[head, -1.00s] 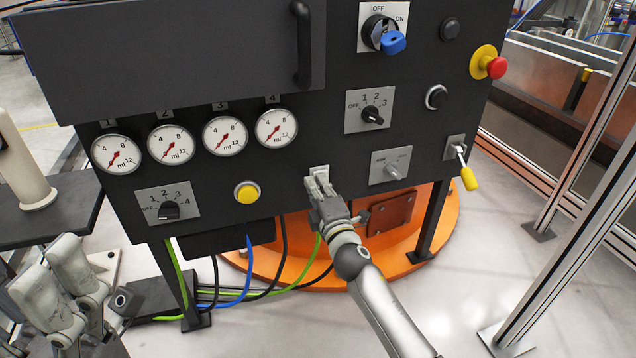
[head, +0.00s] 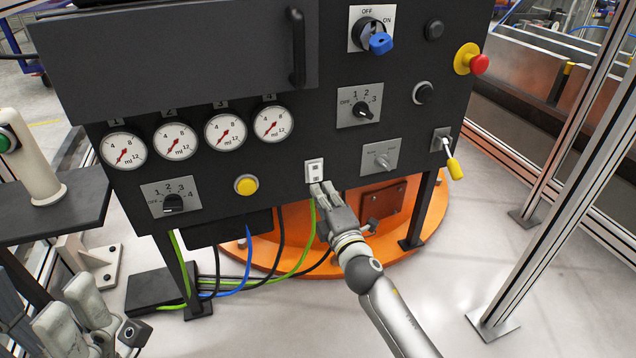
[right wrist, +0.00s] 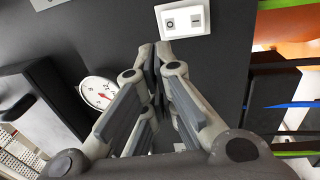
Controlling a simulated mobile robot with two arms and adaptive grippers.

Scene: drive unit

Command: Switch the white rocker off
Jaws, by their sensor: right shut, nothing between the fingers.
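The white rocker (head: 315,170) is on the dark panel, low and right of the gauges. It shows as a white plate with two small dark marks, and it also shows at the top of the right wrist view (right wrist: 183,19). My right gripper (head: 321,190) is shut and empty, with its fingertips just below the rocker plate. In the right wrist view its fingertips (right wrist: 155,52) are just short of the plate; I cannot tell whether they touch the panel. My left gripper (head: 85,318) is at the lower left, away from the panel; its finger state is unclear.
A yellow button (head: 246,185) is left of the rocker, and a small grey selector plate (head: 381,156) is to its right. A yellow-tipped lever (head: 454,167) and a red emergency button (head: 478,64) are further right. Cables (head: 248,262) hang below the panel.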

